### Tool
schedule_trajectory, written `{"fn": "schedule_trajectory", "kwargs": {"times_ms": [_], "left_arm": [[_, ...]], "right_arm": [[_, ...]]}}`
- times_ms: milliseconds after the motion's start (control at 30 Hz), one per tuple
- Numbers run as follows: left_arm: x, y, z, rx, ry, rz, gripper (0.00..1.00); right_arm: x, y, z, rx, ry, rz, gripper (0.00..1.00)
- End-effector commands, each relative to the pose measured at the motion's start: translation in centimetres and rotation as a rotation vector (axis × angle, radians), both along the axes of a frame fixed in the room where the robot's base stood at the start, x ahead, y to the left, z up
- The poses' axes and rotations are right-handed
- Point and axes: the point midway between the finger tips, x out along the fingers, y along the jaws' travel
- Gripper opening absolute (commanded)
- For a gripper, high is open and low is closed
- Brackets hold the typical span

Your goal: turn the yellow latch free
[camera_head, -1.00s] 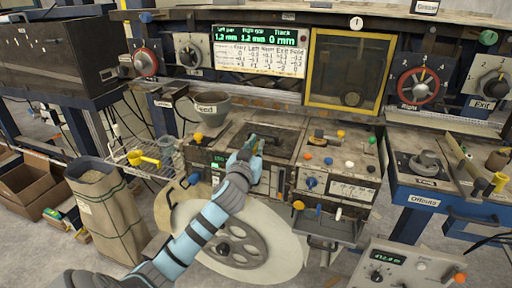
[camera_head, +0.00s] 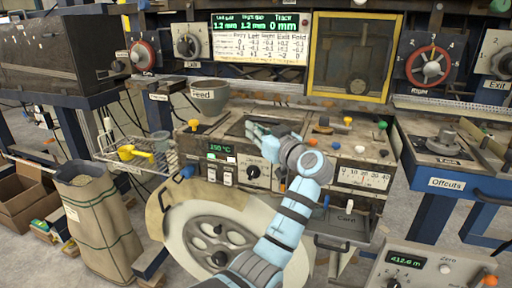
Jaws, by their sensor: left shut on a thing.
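My left gripper (camera_head: 256,131) reaches in from the bottom over the machine's top recess (camera_head: 228,127), with its fingers pointing up and left. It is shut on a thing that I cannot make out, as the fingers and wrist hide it. I cannot clearly pick out a yellow latch. Small yellow pieces show: a knob (camera_head: 193,124) left of the recess, a knob (camera_head: 347,121) on the right block, and a yellow handle (camera_head: 136,153) at the wire basket. My right gripper is not in view.
A grey Feed bowl (camera_head: 208,97) stands behind and left of the recess. A large pale wheel (camera_head: 176,222) is below the gripper. A yellow-framed window (camera_head: 397,62) stands behind. An Offcuts table (camera_head: 447,184) is at the right and a brown sack (camera_head: 98,215) at the left.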

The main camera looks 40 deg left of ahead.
Motion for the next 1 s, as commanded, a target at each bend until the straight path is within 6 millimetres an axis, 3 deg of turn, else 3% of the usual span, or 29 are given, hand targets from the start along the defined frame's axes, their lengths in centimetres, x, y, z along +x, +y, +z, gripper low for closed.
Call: {"fn": "schedule_trajectory", "kwargs": {"times_ms": [33, 300, 1000], "left_arm": [[0.2, -0.1, -0.5, -0.002, -0.002, 0.030, 0.00], [0.1, 0.0, -0.1, 0.000, -0.001, 0.197, 0.00], [0.0, 0.1, 0.1, -0.001, -0.001, 0.284, 0.00]], "right_arm": [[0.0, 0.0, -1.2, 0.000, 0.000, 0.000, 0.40], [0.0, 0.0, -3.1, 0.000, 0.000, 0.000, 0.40], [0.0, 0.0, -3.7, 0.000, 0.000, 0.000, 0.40]]}}
